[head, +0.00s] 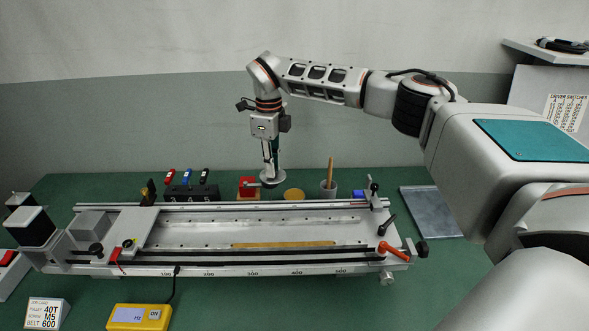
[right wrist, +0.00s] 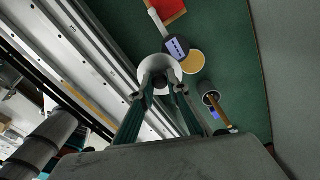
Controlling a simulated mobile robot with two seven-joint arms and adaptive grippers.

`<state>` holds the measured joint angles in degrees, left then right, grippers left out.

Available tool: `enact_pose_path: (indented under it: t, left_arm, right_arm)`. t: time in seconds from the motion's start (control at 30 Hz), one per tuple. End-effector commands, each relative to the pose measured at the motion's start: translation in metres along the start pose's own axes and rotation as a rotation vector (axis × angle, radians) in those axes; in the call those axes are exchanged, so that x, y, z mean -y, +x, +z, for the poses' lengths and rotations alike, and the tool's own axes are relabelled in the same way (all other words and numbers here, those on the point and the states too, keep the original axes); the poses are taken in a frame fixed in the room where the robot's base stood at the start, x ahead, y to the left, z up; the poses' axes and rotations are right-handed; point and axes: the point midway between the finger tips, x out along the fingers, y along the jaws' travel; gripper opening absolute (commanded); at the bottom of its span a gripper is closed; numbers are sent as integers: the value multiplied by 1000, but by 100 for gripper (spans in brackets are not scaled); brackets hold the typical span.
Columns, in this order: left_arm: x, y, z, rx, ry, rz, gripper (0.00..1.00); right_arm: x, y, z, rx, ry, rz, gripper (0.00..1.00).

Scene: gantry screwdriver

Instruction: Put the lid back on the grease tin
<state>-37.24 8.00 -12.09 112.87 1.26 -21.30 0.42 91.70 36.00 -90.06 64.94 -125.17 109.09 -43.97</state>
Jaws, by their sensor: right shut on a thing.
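My right gripper (head: 272,164) is shut on a round pale grey lid (head: 272,179), with the disc hanging flat below the fingers behind the rail. In the right wrist view the gripper (right wrist: 162,87) has its fingertips at the dark knob of the lid (right wrist: 152,63). The grease tin (head: 294,194) shows as a yellow round top just right of the lid. In the right wrist view the tin (right wrist: 195,62) has a yellow top beside a grey side with a dark label. The lid is apart from the yellow top, which is uncovered. My left gripper is not in view.
A grey pot (head: 328,189) with a wooden-handled brush stands right of the tin. A red block (head: 247,188) stands on the left. The long metal gantry (head: 200,232) lies in front and hides the tin's lower part. A grey plate (head: 430,211) lies right.

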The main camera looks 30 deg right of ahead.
Motion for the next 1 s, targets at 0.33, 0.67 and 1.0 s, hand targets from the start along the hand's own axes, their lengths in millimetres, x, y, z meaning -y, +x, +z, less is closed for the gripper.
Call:
enact_pose_path:
  t: [0.33, 0.67, 1.0]
  left_arm:
    - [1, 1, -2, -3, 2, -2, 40]
    - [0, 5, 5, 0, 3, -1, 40]
    - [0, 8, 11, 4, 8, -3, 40]
  right_arm:
    - [59, 23, -17, -3, 943, 1, 1]
    - [80, 58, -35, -6, 1415, 0, 1]
    - [83, 68, -37, -1, 1475, -1, 1]
